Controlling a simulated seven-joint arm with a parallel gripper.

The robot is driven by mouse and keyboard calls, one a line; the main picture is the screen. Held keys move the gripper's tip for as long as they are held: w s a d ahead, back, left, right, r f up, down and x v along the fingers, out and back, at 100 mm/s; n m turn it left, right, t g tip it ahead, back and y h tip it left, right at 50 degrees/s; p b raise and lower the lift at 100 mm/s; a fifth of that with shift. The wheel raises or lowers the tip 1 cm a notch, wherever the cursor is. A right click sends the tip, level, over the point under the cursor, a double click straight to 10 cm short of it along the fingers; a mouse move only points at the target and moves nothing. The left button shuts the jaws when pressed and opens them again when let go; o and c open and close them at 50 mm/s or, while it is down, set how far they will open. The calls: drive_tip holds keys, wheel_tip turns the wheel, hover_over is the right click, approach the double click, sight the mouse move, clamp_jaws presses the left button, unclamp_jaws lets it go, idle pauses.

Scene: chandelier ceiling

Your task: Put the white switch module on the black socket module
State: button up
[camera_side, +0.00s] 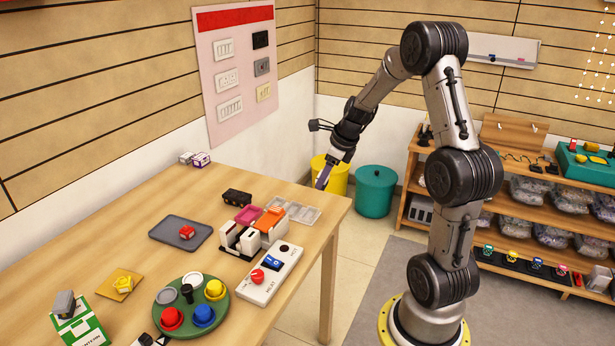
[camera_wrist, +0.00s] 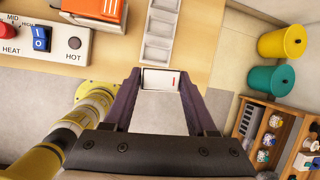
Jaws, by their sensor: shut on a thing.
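My gripper (camera_wrist: 160,80) is shut on a small white switch module (camera_wrist: 160,78) with a red mark, held between its dark purple fingertips in the wrist view. In the side view my gripper (camera_side: 321,180) is raised near the table's far right corner, and the module is too small to make out there. A black block (camera_side: 237,196) lies on the table left of the gripper; it may be the black socket module, but its details are too small to tell. It does not show in the wrist view.
A pale compartment tray (camera_side: 301,213) lies near the right edge, beside an orange-and-white object (camera_side: 270,222). A rack of white modules (camera_side: 239,239) and a HEAT control panel (camera_side: 271,274) stand nearer. A grey mat (camera_side: 165,229) bears a red piece. A round green board (camera_side: 222,316) holds coloured buttons.

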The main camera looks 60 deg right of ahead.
drive_tip(key=shift+a+r, duration=0.1)
drive_tip(key=shift+r, duration=0.3)
drive_tip(key=shift+n+y, duration=0.3)
drive_tip(key=shift+n, duration=0.3)
drive_tip(key=w+a+r, duration=0.1)
drive_tip(key=w, duration=0.3)
drive_tip(key=w+a+r, duration=0.1)
drive_tip(key=w, duration=0.1)
drive_tip(key=shift+w+a+r, duration=0.2)
drive_tip(key=shift+a+r, duration=0.1)
drive_tip(key=n, duration=0.2)
hover_over(241, 196)
drive_tip(key=s, duration=0.2)
drive_tip(key=shift+y, duration=0.4)
wheel_tip(241, 196, down, 9)
drive_tip(key=shift+d+f, duration=0.1)
drive_tip(key=shift+w+f, duration=0.15)
drive_tip(key=shift+f, duration=1.35)
drive_tip(key=shift+f, duration=0.1)
drive_tip(key=o, duration=1.3)
drive_tip(key=shift+o, duration=0.2)
